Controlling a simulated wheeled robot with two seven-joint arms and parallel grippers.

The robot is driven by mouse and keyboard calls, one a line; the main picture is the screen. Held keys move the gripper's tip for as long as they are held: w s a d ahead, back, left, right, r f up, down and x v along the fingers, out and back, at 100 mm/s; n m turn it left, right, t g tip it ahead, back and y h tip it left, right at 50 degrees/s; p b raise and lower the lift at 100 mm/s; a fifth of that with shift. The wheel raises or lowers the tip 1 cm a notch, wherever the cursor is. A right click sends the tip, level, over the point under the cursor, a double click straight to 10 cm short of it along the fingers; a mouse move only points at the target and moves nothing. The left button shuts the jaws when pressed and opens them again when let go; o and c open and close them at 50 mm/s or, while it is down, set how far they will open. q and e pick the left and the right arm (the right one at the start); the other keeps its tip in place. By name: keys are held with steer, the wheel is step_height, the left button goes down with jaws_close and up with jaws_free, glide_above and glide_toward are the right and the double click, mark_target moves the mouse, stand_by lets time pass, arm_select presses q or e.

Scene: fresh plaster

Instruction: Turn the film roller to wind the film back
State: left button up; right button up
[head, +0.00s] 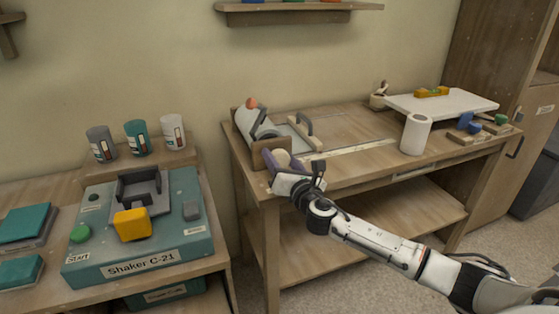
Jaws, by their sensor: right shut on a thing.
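The film roller stands at the left end of the wooden workbench, with a pale film roll (245,121) held in a wooden bracket (268,147). A round cream knob (282,158) shows at its front end. My right gripper (283,161) reaches in from the lower right, and its purple fingers are shut on the cream knob. The gripper's body and wrist hide part of the bench's front edge there. My left gripper is not in view.
A handled wooden tool (304,130) lies just right of the roller. A white cylinder (416,134) and a white board (440,103) stand further right on the workbench (350,170). A teal shaker (180,232) is on the left table; a gap separates the tables.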

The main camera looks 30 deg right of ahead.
steer(key=m+b, duration=0.1)
steer(key=m, duration=0.5)
steer(key=shift+d+f+m, duration=0.1)
steer(key=shift+d+m, duration=0.05)
steer(key=shift+m, duration=0.15)
steer(key=m, duration=0.4)
steer(key=shift+d+f+m, duration=0.1)
steer(key=shift+m, duration=0.3)
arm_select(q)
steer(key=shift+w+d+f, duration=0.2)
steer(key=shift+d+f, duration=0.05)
arm_select(e)
steer(key=shift+m, duration=0.8)
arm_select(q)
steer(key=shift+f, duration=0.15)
arm_select(e)
steer(key=o, duration=1)
steer(key=shift+s, duration=0.1)
